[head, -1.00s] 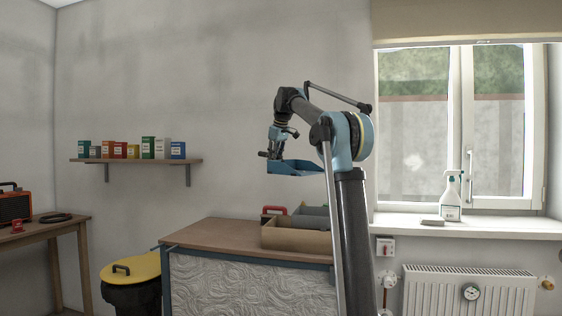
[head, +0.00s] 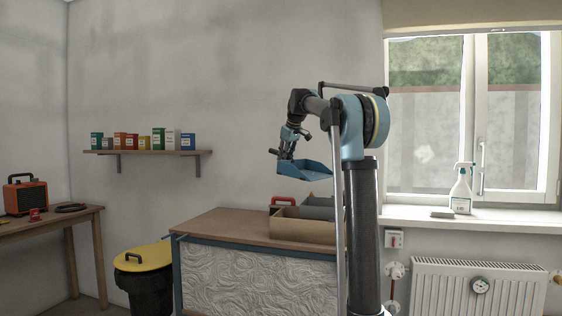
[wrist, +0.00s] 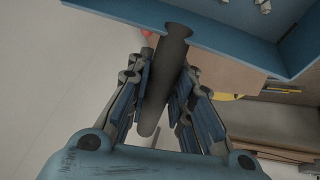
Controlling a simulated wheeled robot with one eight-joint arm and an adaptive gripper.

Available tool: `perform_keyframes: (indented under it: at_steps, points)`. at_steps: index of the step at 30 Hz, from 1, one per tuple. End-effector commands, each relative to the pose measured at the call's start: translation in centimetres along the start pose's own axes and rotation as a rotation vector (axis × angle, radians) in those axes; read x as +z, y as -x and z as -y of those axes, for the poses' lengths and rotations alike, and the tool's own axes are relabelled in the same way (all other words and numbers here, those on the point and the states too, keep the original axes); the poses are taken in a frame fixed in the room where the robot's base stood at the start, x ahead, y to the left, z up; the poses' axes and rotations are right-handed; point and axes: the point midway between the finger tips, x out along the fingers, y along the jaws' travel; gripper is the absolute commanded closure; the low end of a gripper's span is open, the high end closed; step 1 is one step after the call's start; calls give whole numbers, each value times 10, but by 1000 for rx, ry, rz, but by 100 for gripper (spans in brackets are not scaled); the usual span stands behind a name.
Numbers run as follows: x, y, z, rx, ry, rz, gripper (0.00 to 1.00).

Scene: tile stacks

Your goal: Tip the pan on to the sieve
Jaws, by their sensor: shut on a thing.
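The pan (head: 305,170) is a blue, shallow, open scoop, held up in the air above the workbench in the head view. In the wrist view its blue body (wrist: 225,38) spans the top, with a few small pale pieces lying in it at the top edge. My gripper (wrist: 163,78) is shut on the pan's dark round handle, with fingers on both sides of it. In the head view my gripper (head: 284,152) is at the pan's left side. I cannot make out a sieve in either view.
A tan box (head: 305,230) with grey compartments stands on the workbench (head: 222,224), below the pan. A red-handled thing (head: 284,202) is behind it. A bin with a yellow lid (head: 143,257) stands left of the bench. The bench's left part is clear.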

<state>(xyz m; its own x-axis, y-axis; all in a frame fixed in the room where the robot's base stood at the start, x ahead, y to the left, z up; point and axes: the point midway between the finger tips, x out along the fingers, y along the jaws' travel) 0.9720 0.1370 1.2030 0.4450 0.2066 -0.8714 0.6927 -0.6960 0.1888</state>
Motion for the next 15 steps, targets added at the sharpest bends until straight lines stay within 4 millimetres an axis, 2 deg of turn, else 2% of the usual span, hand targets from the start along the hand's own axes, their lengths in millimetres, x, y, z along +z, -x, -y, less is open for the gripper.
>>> perform_keyframes:
  at_steps: [15]
  points:
    - [6,40,-7,12,-42,-213,100]
